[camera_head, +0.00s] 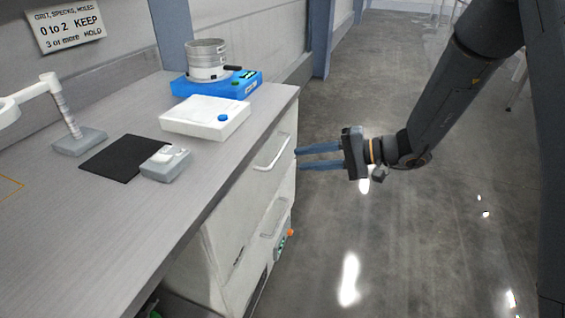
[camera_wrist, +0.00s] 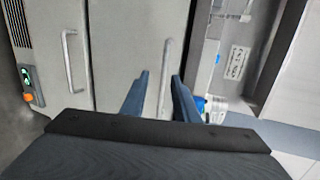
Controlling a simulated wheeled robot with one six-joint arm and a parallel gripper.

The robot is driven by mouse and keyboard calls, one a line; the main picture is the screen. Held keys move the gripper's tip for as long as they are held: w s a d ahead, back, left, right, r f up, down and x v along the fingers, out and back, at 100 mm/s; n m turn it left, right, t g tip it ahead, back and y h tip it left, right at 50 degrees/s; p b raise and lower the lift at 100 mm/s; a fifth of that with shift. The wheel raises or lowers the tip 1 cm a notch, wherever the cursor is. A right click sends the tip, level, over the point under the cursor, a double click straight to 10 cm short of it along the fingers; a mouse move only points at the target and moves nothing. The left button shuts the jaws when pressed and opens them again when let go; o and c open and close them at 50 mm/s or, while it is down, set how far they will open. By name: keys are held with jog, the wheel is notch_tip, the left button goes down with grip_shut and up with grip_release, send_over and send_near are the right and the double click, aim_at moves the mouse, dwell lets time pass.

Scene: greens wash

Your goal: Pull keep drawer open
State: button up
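A white cabinet under the counter has two drawer fronts, both closed. The upper drawer front (camera_head: 247,178) has a pale bar handle (camera_head: 272,153); the lower drawer front (camera_head: 250,238) has a similar handle (camera_head: 274,219). I cannot read any label telling which is the keep drawer. My gripper (camera_head: 298,160) is open, its two blue fingers pointing at the upper handle from the right. In the wrist view, that handle (camera_wrist: 166,72) shows between the open fingertips (camera_wrist: 159,76), nothing gripped; contact is unclear. The lower handle (camera_wrist: 69,60) lies left of the fingers there.
The counter (camera_head: 120,218) holds a white box (camera_head: 205,116), a blue device (camera_head: 240,85) with a metal sieve (camera_head: 207,60), a black mat (camera_head: 122,158) and a grey block (camera_head: 165,164). A wall sign (camera_head: 67,25) reads KEEP and HOLD. The floor right of the cabinet is clear.

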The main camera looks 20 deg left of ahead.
aim_at(281, 149)
jog(key=shift+t+y, duration=0.6)
jog(key=shift+t, duration=0.1)
jog(key=shift+w+a+f, duration=0.35)
jog(key=shift+w+a, duration=0.3)
jog(key=shift+a, duration=0.8)
jog(key=shift+w+a+f, duration=0.3)
jog(key=shift+w+a, duration=0.4)
jog(key=shift+a, duration=0.75)
jog(key=shift+w+a+f, duration=0.35)
jog(key=shift+w+a, duration=0.3)
jog(key=shift+a, duration=0.8)
grip_shut()
